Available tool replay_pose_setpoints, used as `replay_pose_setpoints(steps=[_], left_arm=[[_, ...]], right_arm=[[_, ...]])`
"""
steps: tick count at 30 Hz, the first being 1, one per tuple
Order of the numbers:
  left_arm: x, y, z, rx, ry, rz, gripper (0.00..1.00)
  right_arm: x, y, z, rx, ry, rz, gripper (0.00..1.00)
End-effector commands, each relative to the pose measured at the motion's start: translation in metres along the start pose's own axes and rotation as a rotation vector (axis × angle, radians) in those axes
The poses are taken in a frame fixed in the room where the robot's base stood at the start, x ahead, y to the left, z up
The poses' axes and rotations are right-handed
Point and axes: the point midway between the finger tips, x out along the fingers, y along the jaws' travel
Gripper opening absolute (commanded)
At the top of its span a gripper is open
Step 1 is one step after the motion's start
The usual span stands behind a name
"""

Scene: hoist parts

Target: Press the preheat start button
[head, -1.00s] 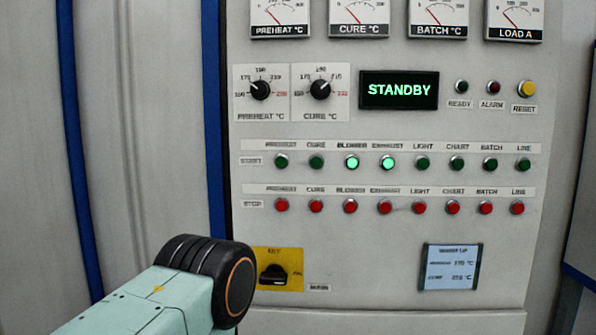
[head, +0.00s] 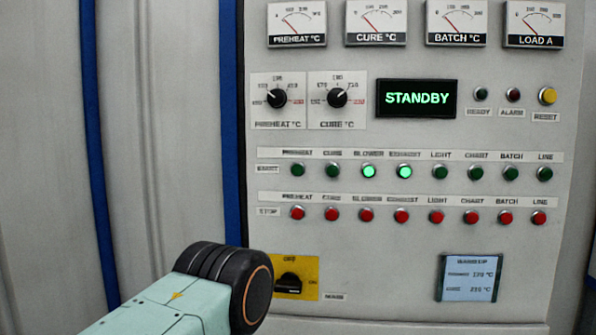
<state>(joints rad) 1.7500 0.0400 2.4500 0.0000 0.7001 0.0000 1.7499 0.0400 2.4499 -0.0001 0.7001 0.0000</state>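The preheat start button (head: 298,171) is the leftmost green button in the START row on the grey control panel (head: 400,275). It is unlit. In the same row the blower start button (head: 369,171) and the exhaust start button (head: 404,172) glow bright green. The red preheat stop button (head: 297,213) sits directly below the preheat start button. The display (head: 416,98) reads STANDBY. My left arm enters from the lower left, with a black joint in front of the panel below the button rows. Neither gripper is in view.
A yellow plate with a black rotary switch (head: 289,282) is partly behind my arm. Two temperature knobs, the preheat knob (head: 277,98) and the cure knob (head: 337,98), stand out above the buttons. A small screen (head: 470,278) is at the lower right. Gauges line the top.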

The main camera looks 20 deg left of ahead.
Motion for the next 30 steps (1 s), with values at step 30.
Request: replay_pose_setpoints(steps=[30], left_arm=[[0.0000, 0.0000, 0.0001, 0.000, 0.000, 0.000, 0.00]], right_arm=[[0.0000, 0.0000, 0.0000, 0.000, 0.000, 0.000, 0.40]])
